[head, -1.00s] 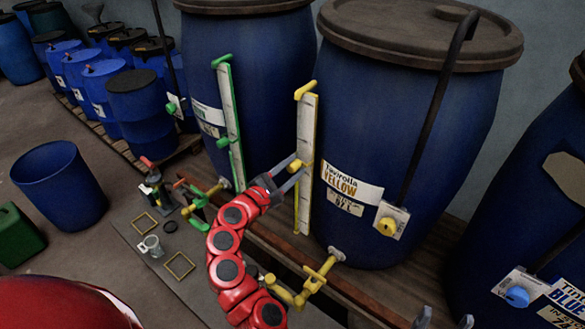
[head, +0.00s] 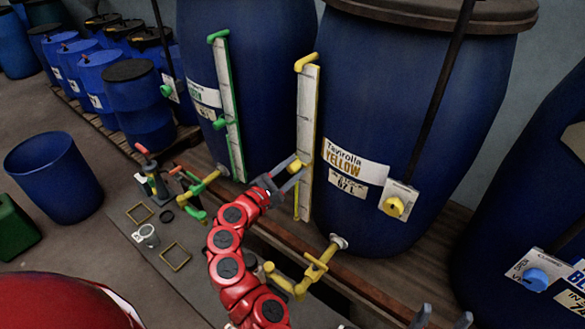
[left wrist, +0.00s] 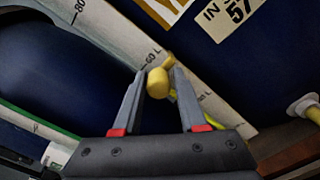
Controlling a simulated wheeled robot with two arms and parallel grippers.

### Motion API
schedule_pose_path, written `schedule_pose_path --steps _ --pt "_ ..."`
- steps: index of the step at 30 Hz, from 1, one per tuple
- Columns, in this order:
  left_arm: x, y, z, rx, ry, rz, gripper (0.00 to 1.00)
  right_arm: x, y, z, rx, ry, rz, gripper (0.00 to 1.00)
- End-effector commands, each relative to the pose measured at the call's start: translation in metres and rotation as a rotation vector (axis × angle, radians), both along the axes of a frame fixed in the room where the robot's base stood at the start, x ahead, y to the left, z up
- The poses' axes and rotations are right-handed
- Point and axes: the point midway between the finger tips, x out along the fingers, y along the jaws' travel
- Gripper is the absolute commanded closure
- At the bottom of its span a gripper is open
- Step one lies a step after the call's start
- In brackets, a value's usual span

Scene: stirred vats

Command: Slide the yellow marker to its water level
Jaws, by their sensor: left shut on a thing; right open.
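The yellow marker (head: 294,167) is on the pale, yellow-edged level scale (head: 309,125) in front of the blue yellow-labelled vat (head: 408,110). My left gripper (head: 291,172) is shut on this marker. In the left wrist view the marker (left wrist: 158,82) sits between the two fingertips, just below the "60 L" mark. An "80" mark stands further up the scale. The vat's label (head: 356,170) says Tavirolla Yellow, with a litre figure under it that reads like 67 or 57. My right gripper (head: 440,318) is open and empty at the bottom edge.
A yellow tap (head: 315,270) juts out below the scale. A yellow knob (head: 394,207) sits on the vat's right side. A green scale (head: 229,110) with its own marker stands to the left, a blue-labelled vat (head: 525,200) to the right.

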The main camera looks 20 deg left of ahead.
Motion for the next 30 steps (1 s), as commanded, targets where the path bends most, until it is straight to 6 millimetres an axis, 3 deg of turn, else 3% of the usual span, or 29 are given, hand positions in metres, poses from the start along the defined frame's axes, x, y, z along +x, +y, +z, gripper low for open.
schedule_pose_path --steps 1,2,6,19,30 --pt "0.0 0.0 0.001 -0.004 0.0 0.0 1.0 0.0 0.0 0.0 0.0 0.0 0.0 0.36" --pt "0.0 0.0 0.001 -0.004 -0.001 -0.001 0.57 0.0 0.0 0.001 0.0 0.0 0.0 0.36" --pt "0.0 0.0 0.001 -0.003 0.0 0.0 0.36 0.0 0.0 0.001 0.0 0.0 0.0 0.36" --pt "-0.01 0.005 0.001 -0.001 -0.004 0.006 0.36 0.0 0.0 -0.004 0.0 0.0 0.0 0.36" --pt "-0.077 0.03 -0.001 -0.003 -0.004 0.008 0.36 0.0 0.0 -0.023 0.0 0.0 0.0 0.36"
